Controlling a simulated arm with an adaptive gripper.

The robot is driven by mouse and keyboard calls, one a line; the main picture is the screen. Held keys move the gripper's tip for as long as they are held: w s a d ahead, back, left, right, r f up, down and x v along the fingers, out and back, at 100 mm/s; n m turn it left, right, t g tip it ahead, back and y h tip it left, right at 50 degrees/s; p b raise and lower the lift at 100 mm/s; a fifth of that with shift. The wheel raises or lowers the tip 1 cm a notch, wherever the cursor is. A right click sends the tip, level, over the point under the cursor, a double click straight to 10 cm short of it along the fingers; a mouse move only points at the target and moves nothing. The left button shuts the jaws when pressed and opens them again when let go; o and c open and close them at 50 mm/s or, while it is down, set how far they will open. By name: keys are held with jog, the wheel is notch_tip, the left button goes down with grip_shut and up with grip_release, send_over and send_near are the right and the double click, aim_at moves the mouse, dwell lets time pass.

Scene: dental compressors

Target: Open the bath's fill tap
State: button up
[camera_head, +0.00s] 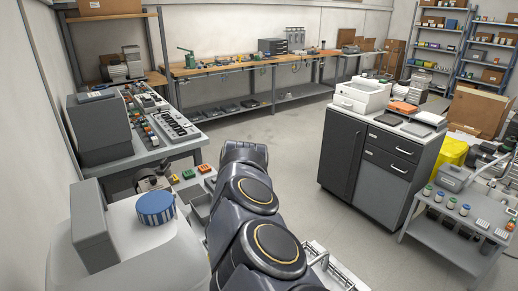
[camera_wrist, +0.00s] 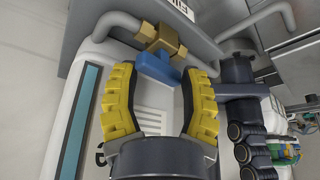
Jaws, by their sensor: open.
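In the wrist view, a brass tap (camera_wrist: 165,42) with a blue handle (camera_wrist: 157,68) sits on a grey metal pipe, beside a metal body with a label reading "Fill", partly cut off. My gripper (camera_wrist: 160,74) has two yellow ribbed fingers with dark inner pads. It is open and empty, and the blue handle shows between and just beyond the fingertips. I cannot tell whether a finger touches it. In the head view my arm covers the middle foreground; the gripper and the tap are hidden there.
In the wrist view, a grey pipe (camera_wrist: 108,24) runs left of the tap, and my dark arm links show at the right. In the head view, a dark cabinet (camera_head: 365,160) stands at right and a grey workbench (camera_head: 180,147) at left. Open floor lies between them.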

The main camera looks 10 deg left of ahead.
jog(key=m+y, duration=0.1)
jog(key=m, duration=0.2)
jog(key=m+t+y, duration=0.1)
jog(key=m, duration=0.3)
jog(key=shift+s, duration=0.15)
jog(key=w+d+r+m+t+y, duration=0.1)
jog(key=w+r+m+t+y, duration=0.1)
jog(key=w+r+t, duration=0.4)
jog(key=w+d+r+m+t+y, duration=0.1)
jog(key=w+r+m+t+y, duration=0.2)
jog(key=w+r+t, duration=0.4)
jog(key=shift+w+d+r+y, duration=0.5)
jog(key=shift+w+r, duration=2.25)
jog(key=shift+r, duration=3.65)
jog(key=shift+a, duration=0.15)
